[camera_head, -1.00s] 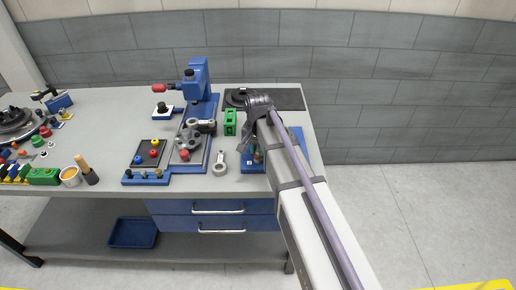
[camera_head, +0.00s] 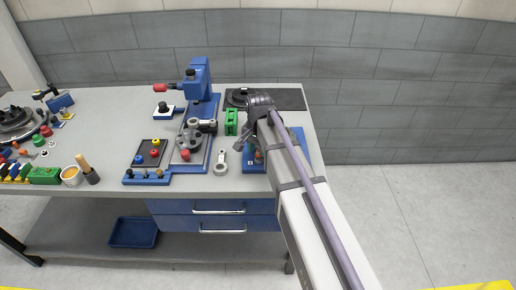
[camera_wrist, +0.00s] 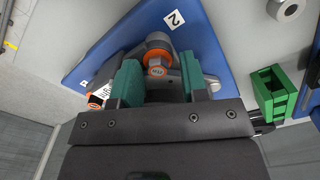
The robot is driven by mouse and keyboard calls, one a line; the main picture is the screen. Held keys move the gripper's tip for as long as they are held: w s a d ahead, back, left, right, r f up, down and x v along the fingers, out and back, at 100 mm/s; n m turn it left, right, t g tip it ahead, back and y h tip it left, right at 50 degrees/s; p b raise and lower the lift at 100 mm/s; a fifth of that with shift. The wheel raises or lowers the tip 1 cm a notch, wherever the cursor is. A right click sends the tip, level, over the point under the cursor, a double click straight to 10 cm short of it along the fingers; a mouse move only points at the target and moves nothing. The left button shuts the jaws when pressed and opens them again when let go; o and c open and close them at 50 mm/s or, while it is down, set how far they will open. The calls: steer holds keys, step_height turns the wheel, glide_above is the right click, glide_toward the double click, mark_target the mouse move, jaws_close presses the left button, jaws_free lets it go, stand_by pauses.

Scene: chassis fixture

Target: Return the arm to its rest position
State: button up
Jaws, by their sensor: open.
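My gripper (camera_wrist: 160,75) is open in the wrist view, with its two green-padded fingers spread apart. It is over a blue triangular-looking plate (camera_wrist: 210,55) marked 2. A grey and orange part (camera_wrist: 157,50) lies on that plate, seen between and beyond the fingers; whether any finger touches it I cannot tell. In the head view my gripper (camera_head: 250,140) is low over the right end of the workbench, at the end of my outstretched arm. My arm hides much of the blue plate (camera_head: 302,150) there.
A green block (camera_head: 231,122) and a grey ring-ended part (camera_head: 221,165) stand close left of my gripper. A tall blue fixture (camera_head: 200,85) rises further left. A black mat (camera_head: 285,98) lies behind. Floor right of the bench (camera_head: 230,185) is clear.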

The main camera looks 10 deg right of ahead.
step_height(320, 180, up, 8)
steer(key=p, duration=0.8)
steer(key=shift+d+r, duration=0.15)
steer(key=shift+s+n, duration=0.1)
steer(key=shift+n, duration=0.3)
steer(key=s+n, duration=0.7)
steer(key=s, duration=1)
steer(key=shift+s, duration=0.3)
